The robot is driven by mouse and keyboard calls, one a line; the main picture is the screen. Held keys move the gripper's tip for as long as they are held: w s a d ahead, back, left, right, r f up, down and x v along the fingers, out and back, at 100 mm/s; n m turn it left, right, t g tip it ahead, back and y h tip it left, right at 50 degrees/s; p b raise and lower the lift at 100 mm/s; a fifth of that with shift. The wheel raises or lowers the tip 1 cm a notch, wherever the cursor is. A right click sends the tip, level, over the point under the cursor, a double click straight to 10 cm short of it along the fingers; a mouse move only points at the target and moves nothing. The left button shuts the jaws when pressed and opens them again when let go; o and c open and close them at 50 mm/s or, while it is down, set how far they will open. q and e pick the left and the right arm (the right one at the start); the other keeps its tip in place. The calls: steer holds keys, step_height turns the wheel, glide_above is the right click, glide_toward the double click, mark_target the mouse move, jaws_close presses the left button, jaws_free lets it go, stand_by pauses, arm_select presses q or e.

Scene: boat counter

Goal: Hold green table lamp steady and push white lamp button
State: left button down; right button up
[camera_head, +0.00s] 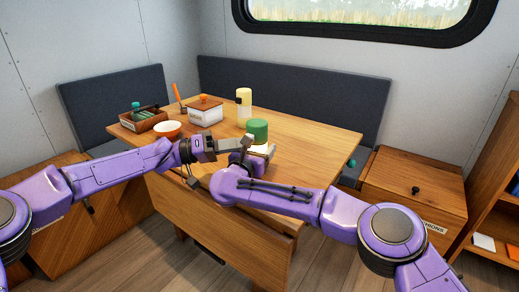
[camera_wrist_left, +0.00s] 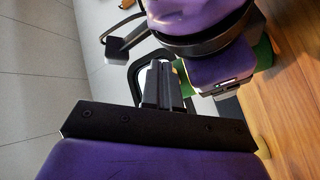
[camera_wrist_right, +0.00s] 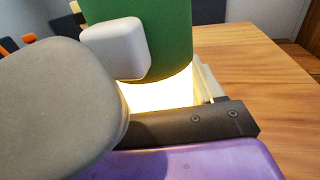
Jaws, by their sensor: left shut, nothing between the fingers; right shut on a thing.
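The green table lamp stands upright near the front edge of the wooden table; its green shade (camera_head: 258,128) is plain in the head view. In the right wrist view the shade (camera_wrist_right: 165,35) fills the top, with a bright glow below it. My right gripper (camera_head: 246,157) is shut on the lamp at its lower part; its fingers are partly hidden. My left gripper (camera_head: 236,144) is shut and empty, close beside the lamp. Its closed fingers (camera_wrist_left: 160,85) show in the left wrist view. A pale rounded block overlaps the shade in the right wrist view. I cannot make out the white button.
The table's right side (camera_head: 318,136) is clear. Benches surround it.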

steer(key=o, duration=1.4)
arm_select(q)
steer(key=s+a, duration=0.2)
steer(key=s, duration=0.1)
steer(key=s+a, duration=0.1)
steer(key=shift+s+a, duration=0.25)
steer(key=shift+s, duration=0.15)
